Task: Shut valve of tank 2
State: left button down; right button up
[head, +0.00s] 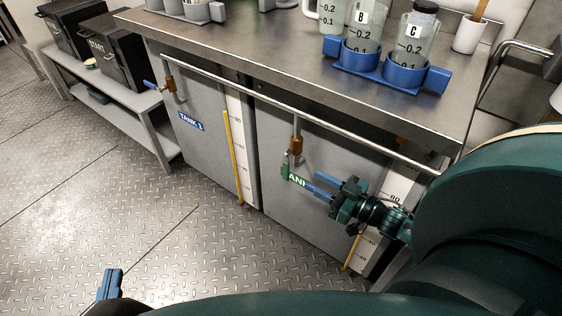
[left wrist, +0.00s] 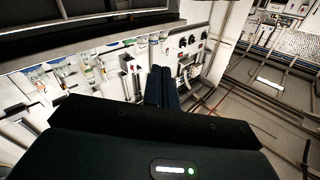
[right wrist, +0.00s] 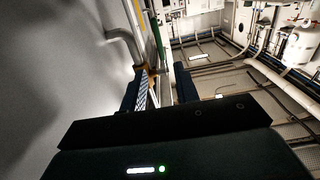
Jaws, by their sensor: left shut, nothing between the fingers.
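Tank 2 (head: 318,222) is the right-hand grey tank under the bench, with a green label (head: 296,178) partly covered by my right gripper. Its brass valve (head: 296,146) sits above the label on a thin pipe; how its handle lies is hard to make out. My right gripper (head: 314,184) is in front of the tank, just below the valve. Its fingers (right wrist: 158,90) stand apart in the right wrist view, with nothing visibly gripped. My left gripper (head: 110,284) is low at the bottom left over the floor, its fingers (left wrist: 162,87) together and empty.
Tank 1 (head: 205,155) stands left, with a brass valve (head: 169,84) and blue handle (head: 150,84). The steel bench (head: 270,75) has a front rail (head: 230,88). A blue holder (head: 385,68) carries beakers. A low shelf (head: 150,103) holds black boxes. Floor in front is clear.

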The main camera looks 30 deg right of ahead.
aim_at(289, 168)
jog(key=b+x, duration=0.3)
jog(key=x, duration=0.9)
jog(key=shift+s, duration=0.1)
pick_arm(q)
jog(key=shift+d+t+h, duration=0.35)
jog(key=shift+t+h, duration=0.05)
jog(key=shift+h, duration=0.1)
pick_arm(e)
jog(key=shift+c, duration=0.5)
grip_shut()
